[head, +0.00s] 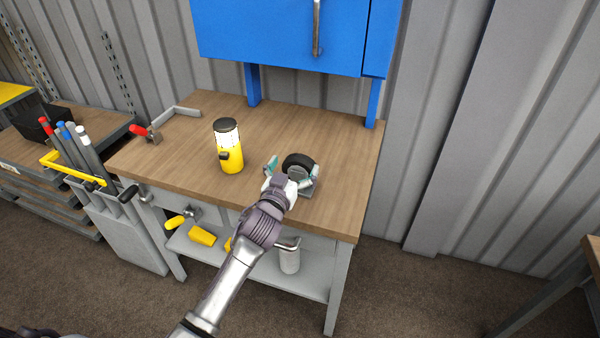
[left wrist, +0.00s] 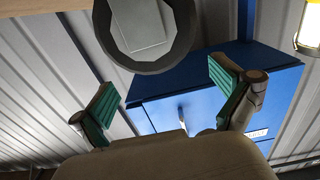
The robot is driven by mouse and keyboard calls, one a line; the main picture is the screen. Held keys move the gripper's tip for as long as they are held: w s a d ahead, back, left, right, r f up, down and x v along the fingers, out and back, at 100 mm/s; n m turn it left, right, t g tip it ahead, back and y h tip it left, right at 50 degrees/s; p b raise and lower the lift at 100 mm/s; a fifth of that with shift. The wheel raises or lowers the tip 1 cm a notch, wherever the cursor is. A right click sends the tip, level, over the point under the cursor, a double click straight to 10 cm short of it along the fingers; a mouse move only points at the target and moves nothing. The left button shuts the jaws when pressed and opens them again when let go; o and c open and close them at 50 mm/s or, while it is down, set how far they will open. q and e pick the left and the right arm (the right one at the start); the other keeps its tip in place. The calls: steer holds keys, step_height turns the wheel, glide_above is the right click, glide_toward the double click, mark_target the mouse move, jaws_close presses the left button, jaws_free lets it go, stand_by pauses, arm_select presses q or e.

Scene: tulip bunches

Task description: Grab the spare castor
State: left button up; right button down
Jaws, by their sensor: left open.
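The spare castor (head: 299,160) has a black wheel and a grey plate, and it sits on the wooden workbench top (head: 340,130) near its right front. In the left wrist view the castor (left wrist: 148,30) is a dark round shape with a grey square face at the top edge, partly cut off. My left gripper (head: 291,172) is open at the castor's near side, its teal pads spread apart. In the left wrist view the left gripper (left wrist: 165,85) has nothing between its pads, and the castor shows beyond the tips. My right gripper is not in view.
A yellow lantern (head: 229,147) stands on the bench left of the castor. A red-handled clamp (head: 145,133) is at the left edge. A blue cabinet (head: 280,35) hangs above the back. A grey bottle (head: 289,258) stands on the lower shelf. The bench right of the castor is clear.

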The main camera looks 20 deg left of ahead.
arm_select(q)
steer(key=w, duration=0.4)
steer(key=shift+d, duration=0.2)
steer(key=shift+s, duration=0.1)
steer(key=c, duration=1.6)
steer(key=shift+r, duration=0.1)
steer(key=shift+c, duration=0.4)
steer(key=shift+r, duration=0.1)
